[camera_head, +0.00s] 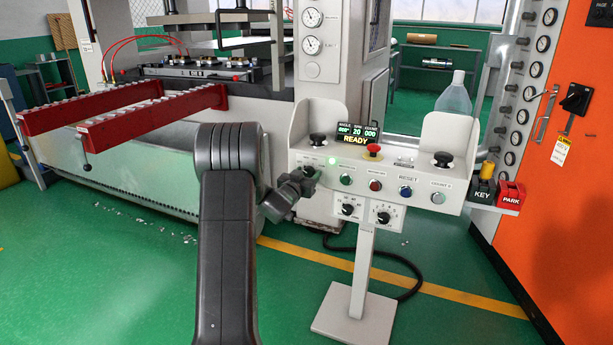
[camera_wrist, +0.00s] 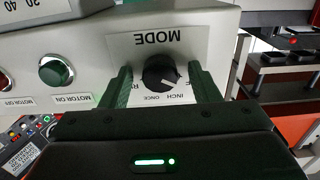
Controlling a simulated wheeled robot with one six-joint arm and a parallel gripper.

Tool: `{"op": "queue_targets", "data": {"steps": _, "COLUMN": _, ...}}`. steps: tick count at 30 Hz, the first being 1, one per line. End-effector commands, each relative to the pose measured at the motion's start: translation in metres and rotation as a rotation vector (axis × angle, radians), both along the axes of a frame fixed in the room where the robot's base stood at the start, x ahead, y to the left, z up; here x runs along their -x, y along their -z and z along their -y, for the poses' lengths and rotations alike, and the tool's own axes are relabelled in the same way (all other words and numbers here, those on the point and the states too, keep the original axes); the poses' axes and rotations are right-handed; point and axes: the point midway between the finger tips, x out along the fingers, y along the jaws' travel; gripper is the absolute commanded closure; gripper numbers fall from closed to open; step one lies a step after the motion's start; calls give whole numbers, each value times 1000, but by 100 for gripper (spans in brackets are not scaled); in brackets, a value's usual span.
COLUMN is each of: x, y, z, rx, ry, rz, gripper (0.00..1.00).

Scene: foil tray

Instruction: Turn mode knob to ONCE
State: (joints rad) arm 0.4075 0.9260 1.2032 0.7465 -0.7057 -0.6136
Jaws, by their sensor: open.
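The mode knob (camera_wrist: 158,73) is a round black dial on a panel marked MODE, upside down in the wrist view. Its white pointer mark slants to the lower right, towards the INCH label. The ONCE label (camera_wrist: 158,98) is just left of INCH in this view. My gripper (camera_wrist: 161,70) is open, with one dark green finger on each side of the knob and gaps between them. In the head view my gripper (camera_head: 303,182) is at the left end of the control console (camera_head: 420,205). There it largely hides the knob.
A green MOTOR ON button (camera_wrist: 55,71) is left of the knob in the wrist view. The console also has a red mushroom button (camera_head: 373,150), a lit READY display (camera_head: 357,133) and two lower dials. A clear bottle (camera_head: 454,97) stands behind it. Green floor surrounds the pedestal.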

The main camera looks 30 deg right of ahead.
Motion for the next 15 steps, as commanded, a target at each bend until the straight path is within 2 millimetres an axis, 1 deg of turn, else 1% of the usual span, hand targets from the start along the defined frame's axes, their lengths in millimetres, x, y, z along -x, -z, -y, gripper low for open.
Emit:
{"op": "queue_targets", "data": {"steps": 3, "x": 0, "y": 0, "z": 0, "rx": 0, "ry": 0, "rz": 0, "gripper": 44}}
{"op": "queue_targets", "data": {"steps": 4, "x": 0, "y": 0, "z": 0, "rx": 0, "ry": 0, "rz": 0, "gripper": 46}}
{"op": "queue_targets", "data": {"steps": 8, "x": 0, "y": 0, "z": 0, "rx": 0, "ry": 0, "rz": 0, "gripper": 72}}
{"op": "queue_targets", "data": {"steps": 9, "x": 0, "y": 0, "z": 0, "rx": 0, "ry": 0, "rz": 0, "gripper": 79}}
{"op": "queue_targets", "data": {"steps": 10, "x": 0, "y": 0, "z": 0, "rx": 0, "ry": 0, "rz": 0, "gripper": 85}}
{"op": "queue_targets", "data": {"steps": 11, "x": 0, "y": 0, "z": 0, "rx": 0, "ry": 0, "rz": 0, "gripper": 89}}
{"op": "queue_targets", "data": {"steps": 15, "x": 0, "y": 1, "z": 0, "rx": -2, "ry": 0, "rz": 2, "gripper": 89}}
